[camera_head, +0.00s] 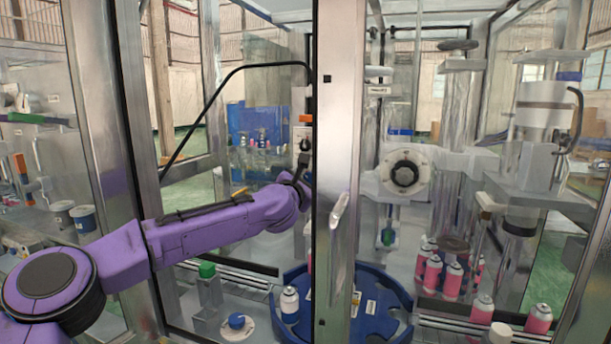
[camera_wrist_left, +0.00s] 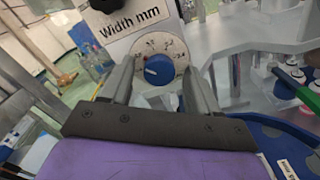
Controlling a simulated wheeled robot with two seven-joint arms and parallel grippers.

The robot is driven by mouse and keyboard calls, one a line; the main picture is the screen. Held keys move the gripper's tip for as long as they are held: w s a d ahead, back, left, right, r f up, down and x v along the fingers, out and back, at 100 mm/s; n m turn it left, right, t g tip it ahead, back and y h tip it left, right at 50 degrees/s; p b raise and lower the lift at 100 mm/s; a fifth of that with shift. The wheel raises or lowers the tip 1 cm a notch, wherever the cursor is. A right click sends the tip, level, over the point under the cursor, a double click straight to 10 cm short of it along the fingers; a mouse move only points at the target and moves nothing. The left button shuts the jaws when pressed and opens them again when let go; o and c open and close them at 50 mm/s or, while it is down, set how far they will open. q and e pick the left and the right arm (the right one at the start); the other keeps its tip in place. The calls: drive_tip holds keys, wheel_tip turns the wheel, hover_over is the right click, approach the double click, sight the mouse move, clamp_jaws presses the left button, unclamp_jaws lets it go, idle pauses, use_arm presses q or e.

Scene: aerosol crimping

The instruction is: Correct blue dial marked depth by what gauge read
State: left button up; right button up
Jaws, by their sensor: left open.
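In the left wrist view a blue dial (camera_wrist_left: 159,69) with a pale pointer mark sits on a white round scale plate, directly below a label (camera_wrist_left: 132,25) reading "Width mm". My left gripper (camera_wrist_left: 162,72) is open, with one finger on each side of the blue dial; whether they touch it cannot be told. In the head view my left arm reaches right to a pale panel, and its fingertips are hidden near the metal door post. No label reading "depth" and no readable gauge shows. My right gripper is not in view.
A black knob (camera_wrist_left: 107,4) sits above the label. In the head view a metal post (camera_head: 335,120) stands beside my arm. Below are a blue rotary tray (camera_head: 388,318), a blue knob (camera_head: 237,321) on a pale disc and a green-capped bottle (camera_head: 208,285). Pink cans (camera_head: 433,272) stand at right.

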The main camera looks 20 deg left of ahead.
use_arm(q)
drive_tip(key=shift+s+r, duration=0.1)
drive_tip(key=shift+s, duration=0.1)
drive_tip(key=shift+w, duration=0.1)
drive_tip(key=c, duration=1)
drive_tip(key=shift+c, duration=0.2)
drive_tip(key=shift+m, duration=0.3)
drive_tip(key=m, duration=0.3)
drive_tip(key=shift+r+m+p, duration=0.1)
drive_tip(key=shift+m+p, duration=0.2)
drive_tip(key=shift+p, duration=0.05)
drive_tip(key=m+p, duration=0.1)
drive_tip(key=m, duration=0.4)
drive_tip(key=shift+m, duration=0.3)
drive_tip(key=m+p, duration=0.1)
drive_tip(key=m, duration=0.3)
drive_tip(key=shift+m, duration=2)
